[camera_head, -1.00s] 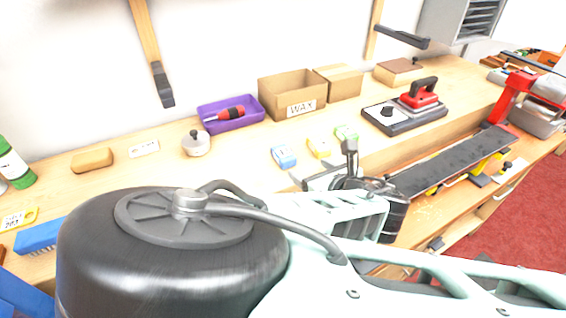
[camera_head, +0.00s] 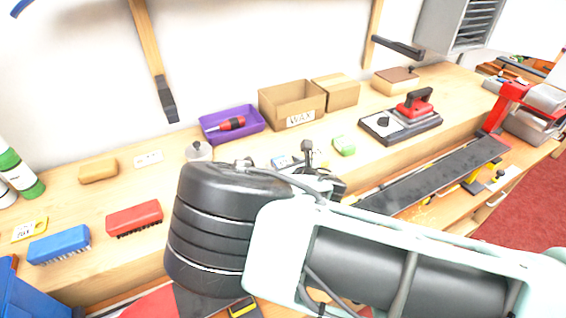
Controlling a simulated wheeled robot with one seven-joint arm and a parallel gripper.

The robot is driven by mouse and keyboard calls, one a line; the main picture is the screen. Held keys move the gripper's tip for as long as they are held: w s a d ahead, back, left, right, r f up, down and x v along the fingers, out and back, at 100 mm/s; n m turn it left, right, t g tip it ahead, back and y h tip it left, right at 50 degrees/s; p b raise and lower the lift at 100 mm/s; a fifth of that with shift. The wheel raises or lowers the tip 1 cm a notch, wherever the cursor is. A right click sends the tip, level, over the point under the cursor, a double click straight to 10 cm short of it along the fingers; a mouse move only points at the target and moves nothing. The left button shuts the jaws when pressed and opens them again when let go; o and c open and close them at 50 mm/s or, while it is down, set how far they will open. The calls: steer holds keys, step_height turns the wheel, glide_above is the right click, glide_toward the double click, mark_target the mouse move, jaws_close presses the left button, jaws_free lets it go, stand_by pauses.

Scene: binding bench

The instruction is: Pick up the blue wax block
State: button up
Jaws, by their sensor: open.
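One dark finger stands up; the other is hard to make out. I cannot tell whether the gripper touches the block. A green block (camera_head: 344,145) lies just right of the gripper. The yellow block is hidden behind the gripper.
Behind stand a purple tray (camera_head: 250,112) with a red-handled tool and the cardboard WAX box (camera_head: 290,105). A small lidded pot (camera_head: 199,152) is at left. A hot iron on its base (camera_head: 400,122) stands at right. Red (camera_head: 134,218) and blue (camera_head: 59,244) brushes lie at front left.

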steer(key=shift+w+a+f, duration=0.2)
steer(key=shift+w+f, duration=0.05)
steer(key=shift+w, duration=0.25)
steer(key=c, duration=1.1)
steer(key=shift+r, duration=0.1)
